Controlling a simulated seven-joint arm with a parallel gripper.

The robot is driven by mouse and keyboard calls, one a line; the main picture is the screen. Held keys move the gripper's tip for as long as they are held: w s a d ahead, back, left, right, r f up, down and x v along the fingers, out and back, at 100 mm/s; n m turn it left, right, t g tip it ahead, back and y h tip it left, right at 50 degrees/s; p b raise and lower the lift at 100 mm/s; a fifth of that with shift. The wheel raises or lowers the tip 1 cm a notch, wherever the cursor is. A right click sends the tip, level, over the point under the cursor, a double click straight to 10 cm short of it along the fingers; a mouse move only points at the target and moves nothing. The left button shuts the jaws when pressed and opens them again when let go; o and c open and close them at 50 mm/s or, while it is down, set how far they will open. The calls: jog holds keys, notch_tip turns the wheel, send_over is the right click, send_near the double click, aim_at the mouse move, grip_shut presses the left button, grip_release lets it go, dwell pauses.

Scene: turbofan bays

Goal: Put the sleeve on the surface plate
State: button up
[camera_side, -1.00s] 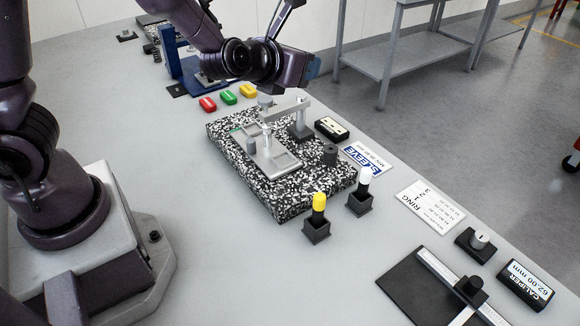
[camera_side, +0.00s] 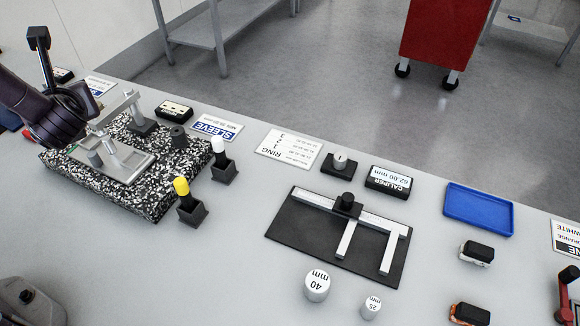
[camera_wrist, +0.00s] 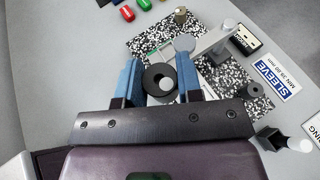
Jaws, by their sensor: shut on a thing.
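My gripper (camera_wrist: 160,80) has two blue fingers shut on a dark round sleeve (camera_wrist: 151,79), seen from above in the wrist view. A light grey round tip shows at the sleeve's opening; I cannot tell whether the sleeve is around it. The black-and-white speckled surface plate (camera_side: 150,203) lies under my arm in the side view, and parts of it show around the sleeve in the wrist view (camera_wrist: 150,39). My arm covers the plate's left part in the side view, and the sleeve cannot be made out there. I cannot tell whether it touches anything.
A grey tray (camera_side: 128,165) with a grey post (camera_side: 95,158), an arm stand (camera_side: 142,124) and a dark cylinder (camera_side: 178,137) are on the plate. Yellow-topped (camera_side: 181,187) and white-topped (camera_side: 218,145) pieces stand in black holders before it. A caliper (camera_side: 345,222) lies right.

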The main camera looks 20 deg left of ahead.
jog(key=s+d+f+n+g+h, duration=0.3)
jog(key=s+f+n+g, duration=0.2)
jog(key=s+n+g, duration=0.4)
jog(key=s+d+f+n+g+h, duration=0.2)
jog(key=s+d+f+n+g, duration=0.15)
jog(key=s+n+g, duration=0.5)
jog(key=s+d+n+g+h, duration=0.2)
jog(key=s+d+n+h, duration=0.2)
jog(key=d+n+h, duration=0.55)
jog(key=n+t+h, duration=0.8)
jog(key=n+h, duration=0.2)
send_over(237, 308)
jog(key=f, duration=0.7)
jog(key=shift+s+a+f, duration=0.25)
jog(key=shift+a+f, duration=0.1)
jog(key=shift+f, duration=0.05)
jog(key=shift+w+d+f, duration=0.1)
jog(key=shift+d+f, duration=0.05)
jog(key=shift+f, duration=0.05)
jog(key=shift+w+d+f, duration=0.15)
jog(key=shift+f, duration=1.65)
jog(key=shift+f, duration=0.1)
